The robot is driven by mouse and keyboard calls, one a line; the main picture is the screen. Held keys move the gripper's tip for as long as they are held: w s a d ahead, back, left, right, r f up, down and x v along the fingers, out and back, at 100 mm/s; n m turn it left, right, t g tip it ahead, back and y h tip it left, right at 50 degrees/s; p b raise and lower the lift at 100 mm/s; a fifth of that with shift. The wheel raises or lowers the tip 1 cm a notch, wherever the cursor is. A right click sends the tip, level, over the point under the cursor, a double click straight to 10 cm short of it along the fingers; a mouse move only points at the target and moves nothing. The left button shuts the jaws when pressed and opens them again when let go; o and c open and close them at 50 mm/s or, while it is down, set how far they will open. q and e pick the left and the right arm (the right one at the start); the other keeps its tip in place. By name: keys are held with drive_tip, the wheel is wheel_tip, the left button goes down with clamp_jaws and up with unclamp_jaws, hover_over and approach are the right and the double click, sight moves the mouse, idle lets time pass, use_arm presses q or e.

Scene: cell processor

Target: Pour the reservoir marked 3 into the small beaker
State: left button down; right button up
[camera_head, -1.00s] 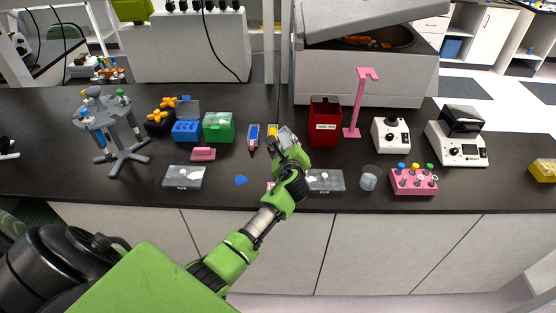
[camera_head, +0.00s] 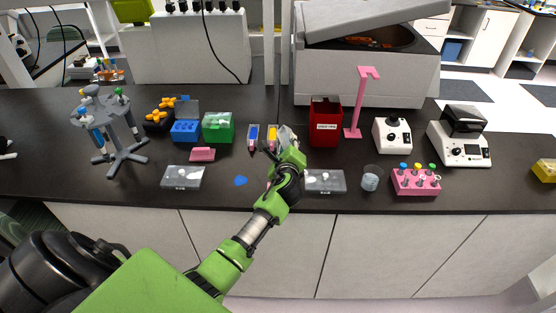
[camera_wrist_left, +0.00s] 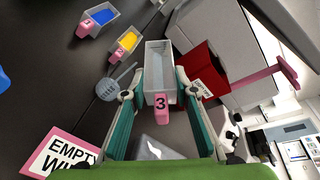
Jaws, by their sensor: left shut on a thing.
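The reservoir marked 3 (camera_wrist_left: 161,62) is a pale open trough with a pink "3" tag, seen in the left wrist view. My left gripper (camera_wrist_left: 158,84) is shut on it, one finger along each side. In the head view my left gripper (camera_head: 287,142) is over the middle of the bench and mostly hides the reservoir. I cannot tell whether the reservoir is clear of the bench. A small clear beaker (camera_head: 370,179) stands upright near the bench's front edge, to the right of the gripper and apart from it. My right gripper is not in view.
A blue-filled reservoir (camera_wrist_left: 97,20) and a yellow-filled one (camera_wrist_left: 124,44) stand left of the gripper. A red bin (camera_head: 325,125) and pink stand (camera_head: 357,105) are to its right. A clear-lidded tray (camera_head: 326,181) and pink rack (camera_head: 416,182) flank the beaker.

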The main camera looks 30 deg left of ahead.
use_arm(q)
drive_tip(key=shift+a+f+n+t+b, duration=0.15)
drive_tip(key=shift+n+t+b, duration=0.15)
drive_tip(key=shift+b, duration=0.25)
drive_tip(key=shift+b, duration=0.3)
idle(0.4)
idle(0.4)
